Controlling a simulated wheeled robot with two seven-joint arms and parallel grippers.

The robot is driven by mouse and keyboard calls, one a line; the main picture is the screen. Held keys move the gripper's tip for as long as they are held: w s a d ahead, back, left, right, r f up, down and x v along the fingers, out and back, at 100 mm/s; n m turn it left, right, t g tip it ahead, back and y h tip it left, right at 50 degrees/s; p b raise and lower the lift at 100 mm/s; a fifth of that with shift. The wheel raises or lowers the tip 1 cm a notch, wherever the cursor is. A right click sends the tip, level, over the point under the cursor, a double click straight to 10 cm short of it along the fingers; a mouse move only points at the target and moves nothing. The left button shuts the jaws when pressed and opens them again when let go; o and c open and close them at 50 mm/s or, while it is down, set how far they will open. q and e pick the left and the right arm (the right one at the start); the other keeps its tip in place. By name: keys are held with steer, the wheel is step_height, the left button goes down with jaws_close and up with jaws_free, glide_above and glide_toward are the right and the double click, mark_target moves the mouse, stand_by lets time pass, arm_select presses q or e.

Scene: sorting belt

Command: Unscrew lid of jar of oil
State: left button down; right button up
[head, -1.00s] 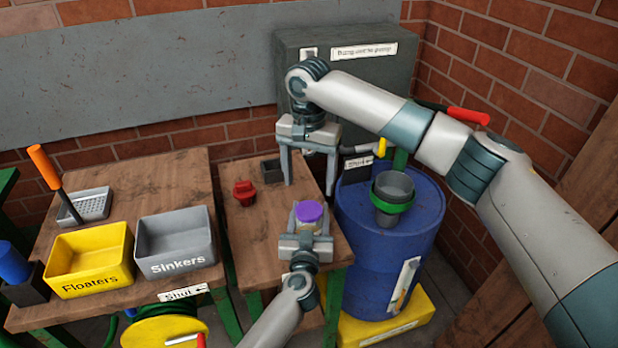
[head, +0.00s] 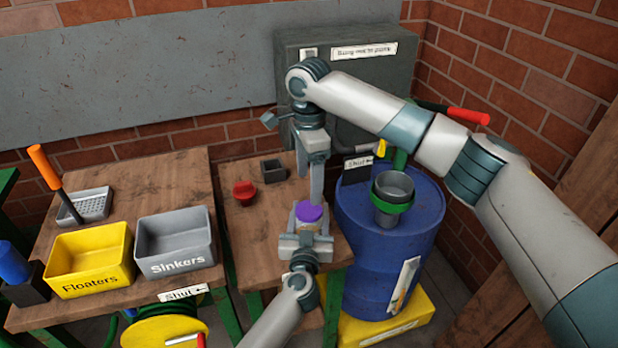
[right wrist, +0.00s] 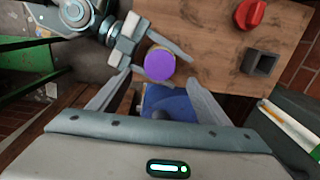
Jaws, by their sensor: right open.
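The jar of oil with its purple lid (head: 309,212) stands near the front right of the middle wooden table; the lid also shows in the right wrist view (right wrist: 160,64). My left gripper (head: 308,222) has its fingers on either side of the jar, below the lid, and appears shut on it. My right gripper (head: 316,201) points down just above and behind the lid, its fingers nearly in line in the head view. In the right wrist view my right gripper (right wrist: 157,78) is open and empty, and the lid shows near its fingertips.
A red knob-like piece (head: 244,192) and a small dark box (head: 273,171) stand further back on the table. The blue barrel (head: 410,250) with a grey cup in a green ring (head: 393,194) is close on the right. Yellow (head: 90,275) and grey (head: 175,255) bins stand left.

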mark_target(309, 209)
steer(key=shift+f, duration=0.1)
steer(key=shift+f, duration=3.9)
steer(key=c, duration=1.2)
